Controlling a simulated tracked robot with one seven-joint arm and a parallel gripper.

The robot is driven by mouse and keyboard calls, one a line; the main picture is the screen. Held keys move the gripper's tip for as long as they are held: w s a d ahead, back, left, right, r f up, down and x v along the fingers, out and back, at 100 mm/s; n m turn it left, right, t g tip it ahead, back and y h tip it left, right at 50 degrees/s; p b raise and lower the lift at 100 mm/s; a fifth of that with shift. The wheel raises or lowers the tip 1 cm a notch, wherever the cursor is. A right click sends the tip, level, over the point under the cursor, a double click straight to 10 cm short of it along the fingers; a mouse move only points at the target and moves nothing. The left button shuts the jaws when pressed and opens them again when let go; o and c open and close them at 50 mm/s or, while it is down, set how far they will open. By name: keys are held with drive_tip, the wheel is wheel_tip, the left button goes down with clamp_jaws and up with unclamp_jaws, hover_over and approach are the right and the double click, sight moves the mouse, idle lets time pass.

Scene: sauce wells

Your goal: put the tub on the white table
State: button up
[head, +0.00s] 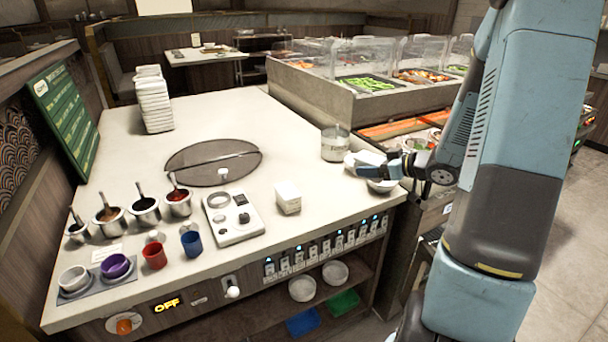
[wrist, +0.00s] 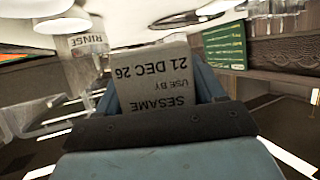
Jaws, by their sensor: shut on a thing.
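The tub (wrist: 160,80) is pale, with a printed label reading SESAME and a use-by date, upside down in the wrist view. My gripper (wrist: 158,92) is shut on it, one finger on each side. In the head view my gripper (head: 378,166) is over the right edge of the counter, and the pale tub (head: 364,159) shows at its tip, partly hidden. A white-topped table (head: 207,58) stands in the background, far from the gripper, with small items on it.
The counter (head: 250,120) holds a stack of white containers (head: 154,100), a round dark griddle (head: 213,160), sauce pots, cups and a white box (head: 288,197). A clear-sided pot (head: 335,143) and white bowl (head: 383,185) are near my gripper. A glass-covered food bar (head: 350,85) stands behind.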

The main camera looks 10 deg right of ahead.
drive_tip(key=s+a+x, duration=0.1)
drive_tip(key=x, duration=0.8)
hover_over(329, 197)
drive_tip(key=f, duration=0.4)
drive_tip(key=shift+s+d+f, duration=0.3)
drive_tip(key=shift+w+a+f, duration=0.2)
drive_tip(key=shift+a+f, duration=0.05)
drive_tip(key=shift+f, duration=0.15)
drive_tip(key=shift+w+a+f, duration=0.2)
drive_tip(key=shift+f, duration=1.6)
drive_tip(key=o, duration=1.4)
drive_tip(key=shift+d+f, duration=0.1)
